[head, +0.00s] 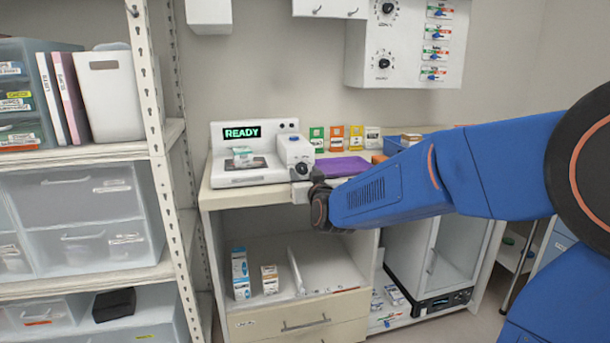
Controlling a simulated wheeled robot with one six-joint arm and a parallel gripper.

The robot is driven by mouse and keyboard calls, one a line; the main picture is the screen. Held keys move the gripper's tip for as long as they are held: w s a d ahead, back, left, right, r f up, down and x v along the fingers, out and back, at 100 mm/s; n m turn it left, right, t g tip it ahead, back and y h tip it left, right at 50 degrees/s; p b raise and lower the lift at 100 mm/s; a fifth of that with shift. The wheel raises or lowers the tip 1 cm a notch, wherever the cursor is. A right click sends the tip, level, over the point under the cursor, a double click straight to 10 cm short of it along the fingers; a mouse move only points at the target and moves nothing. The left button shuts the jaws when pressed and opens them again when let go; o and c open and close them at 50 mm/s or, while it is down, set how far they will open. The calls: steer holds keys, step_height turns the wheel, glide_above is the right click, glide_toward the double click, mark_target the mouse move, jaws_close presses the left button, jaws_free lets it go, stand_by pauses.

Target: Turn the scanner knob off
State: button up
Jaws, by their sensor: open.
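The scanner (225,177) is a white device at the left of the counter top. Its screen (241,133) reads READY in green. A small box with a bluish-white label lies on its dark plate. A white block at the scanner's right side carries a small dark round knob (302,168) on its front; its setting is too small to read. My gripper (298,191) is open, just below and in front of this knob at the counter's front edge. The fingers are small in view, and I cannot tell whether they touch the knob.
A wall panel (420,70) with two other knobs and several coloured switches hangs above. A purple mat (343,167), coloured cards and a blue bin (394,146) are on the counter. A shelf rack (150,90) stands at left. The open shelf below the counter holds small boxes.

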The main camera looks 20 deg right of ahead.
steer(key=c, duration=1.1)
steer(key=shift+o, duration=0.2)
steer(key=n, duration=0.4)
steer(key=shift+n, duration=2.5)
steer(key=o, duration=1.1)
steer(key=shift+c, duration=0.2)
